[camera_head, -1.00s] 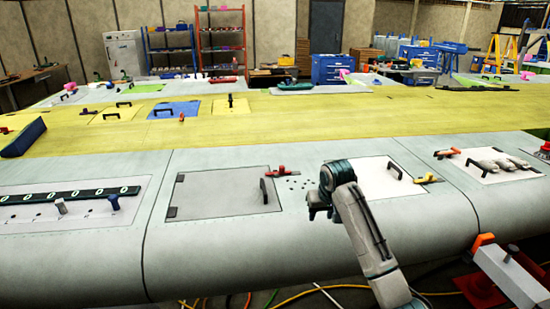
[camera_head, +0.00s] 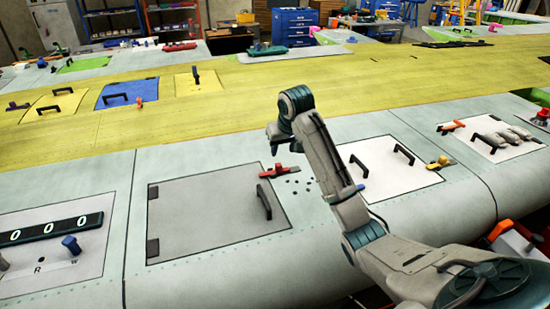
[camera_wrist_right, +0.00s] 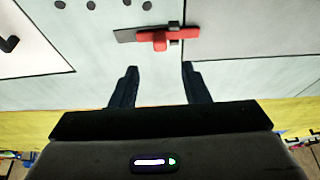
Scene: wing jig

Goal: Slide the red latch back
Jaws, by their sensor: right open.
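The red latch (camera_head: 279,172) sits at the far right corner of a closed grey hatch panel (camera_head: 205,205) on the pale wing skin. In the right wrist view the latch (camera_wrist_right: 158,39) shows as a red bar with a raised knob on a dark strip, overlapping the panel's edge line. My right gripper (camera_head: 275,147) is just beyond the latch. In the right wrist view my right gripper (camera_wrist_right: 157,82) has its two dark fingers apart, nothing between them. The latch lies ahead of the fingertips, apart from them. My left gripper is not in view.
A black handle (camera_head: 264,202) stands on the grey panel near the latch. Several small dark holes (camera_head: 297,181) lie right of it. A white panel (camera_head: 390,175) with black handles and a yellow latch (camera_head: 438,163) lies further right. The yellow wing section (camera_head: 210,125) behind is mostly clear.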

